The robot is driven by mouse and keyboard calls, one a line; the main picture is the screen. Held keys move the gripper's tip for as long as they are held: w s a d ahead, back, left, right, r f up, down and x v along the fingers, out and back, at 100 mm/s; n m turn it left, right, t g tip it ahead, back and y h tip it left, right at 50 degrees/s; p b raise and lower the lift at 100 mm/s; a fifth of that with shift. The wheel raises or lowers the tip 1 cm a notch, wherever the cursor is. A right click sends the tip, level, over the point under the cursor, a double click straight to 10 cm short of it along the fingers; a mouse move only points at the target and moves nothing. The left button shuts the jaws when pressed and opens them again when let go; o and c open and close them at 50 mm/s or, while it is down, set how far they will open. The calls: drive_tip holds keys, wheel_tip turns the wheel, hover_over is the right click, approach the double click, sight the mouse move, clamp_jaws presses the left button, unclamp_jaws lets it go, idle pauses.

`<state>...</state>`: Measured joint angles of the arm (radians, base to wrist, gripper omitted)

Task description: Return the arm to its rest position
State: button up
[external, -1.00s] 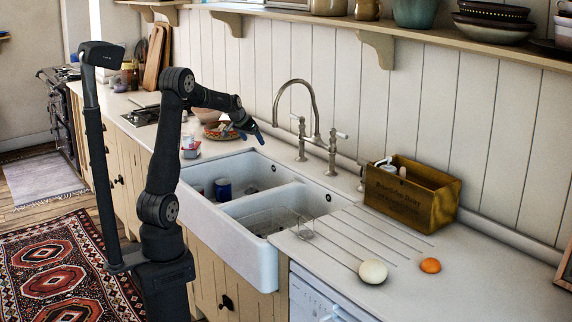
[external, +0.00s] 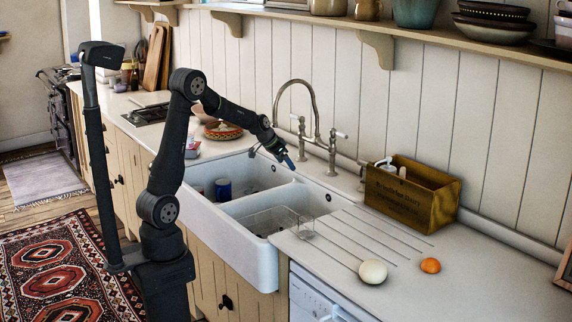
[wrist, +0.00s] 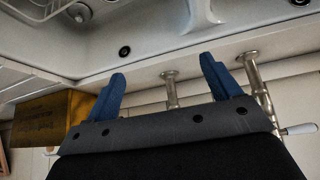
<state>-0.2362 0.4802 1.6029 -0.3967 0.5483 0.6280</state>
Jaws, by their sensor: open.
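My gripper (external: 272,156) hangs over the back part of the white double sink, just left of the tap. In the wrist view my gripper (wrist: 163,88) shows its two blue fingers spread wide with nothing between them. My dark arm reaches from its base in front of the counter, bent at the elbow, with the forearm sloping down to the right.
The white sink (external: 262,262) holds a blue mug (external: 223,189) and a wire rack (external: 262,221). The tap (external: 316,112) stands close behind my gripper. A wooden crate (external: 405,200), a white ball-like item (external: 373,271) and an orange fruit (external: 430,265) sit on the right counter.

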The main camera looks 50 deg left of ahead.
drive_tip(key=w+d+f+m+h, duration=0.1)
drive_tip(key=d+m, duration=0.3)
drive_tip(key=d, duration=1.5)
drive_tip(key=shift+w+d+f+g+h, duration=0.3)
drive_tip(key=shift+w+f+g+h, duration=0.1)
drive_tip(key=shift+h, duration=0.1)
